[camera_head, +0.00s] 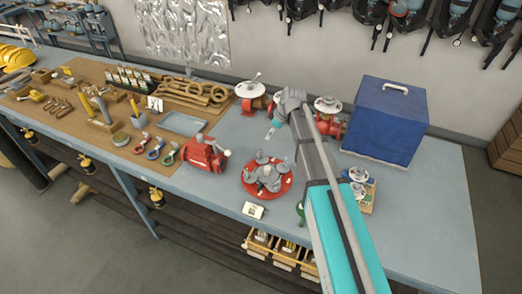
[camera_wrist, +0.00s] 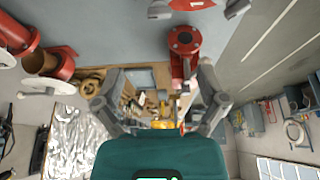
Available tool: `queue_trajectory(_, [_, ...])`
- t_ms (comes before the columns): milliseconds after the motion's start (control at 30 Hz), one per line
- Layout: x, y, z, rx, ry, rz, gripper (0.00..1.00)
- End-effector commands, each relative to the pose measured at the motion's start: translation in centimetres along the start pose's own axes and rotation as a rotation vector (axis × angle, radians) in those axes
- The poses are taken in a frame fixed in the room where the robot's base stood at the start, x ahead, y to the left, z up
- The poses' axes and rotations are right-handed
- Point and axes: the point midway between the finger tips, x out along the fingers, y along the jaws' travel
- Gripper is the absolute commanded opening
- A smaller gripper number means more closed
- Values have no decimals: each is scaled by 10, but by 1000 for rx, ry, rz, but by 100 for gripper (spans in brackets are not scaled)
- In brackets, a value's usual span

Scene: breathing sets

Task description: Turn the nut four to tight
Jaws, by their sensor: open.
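No part marked as nut four can be told apart in either view. A round red base (camera_head: 249,189) carries a grey fitting (camera_head: 266,174) with several upright posts, on the workbench in the head view. The posts' ends are too small to read as nuts. My gripper (camera_head: 273,128) is above the bench, behind and slightly right of the red base, apart from it. In the wrist view my gripper (camera_wrist: 160,110) shows two spread fingers with nothing between them touching either one.
A blue case (camera_head: 388,120) and red-bodied valves, one at left (camera_head: 251,100), stand behind. A small card (camera_head: 254,211) lies in front. Clear bench (camera_head: 430,215) lies at the right.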

Motion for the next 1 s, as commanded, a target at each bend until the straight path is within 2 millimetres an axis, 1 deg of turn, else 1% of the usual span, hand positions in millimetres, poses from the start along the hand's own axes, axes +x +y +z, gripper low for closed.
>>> queue_trajectory(167, [2, 0, 1, 1, -1, 0, 91])
queue_trajectory(367, [10, 0, 1, 2, -1, 0, 91])
queue_trajectory(1000, [60, 1, 3, 3, -1, 1, 91])
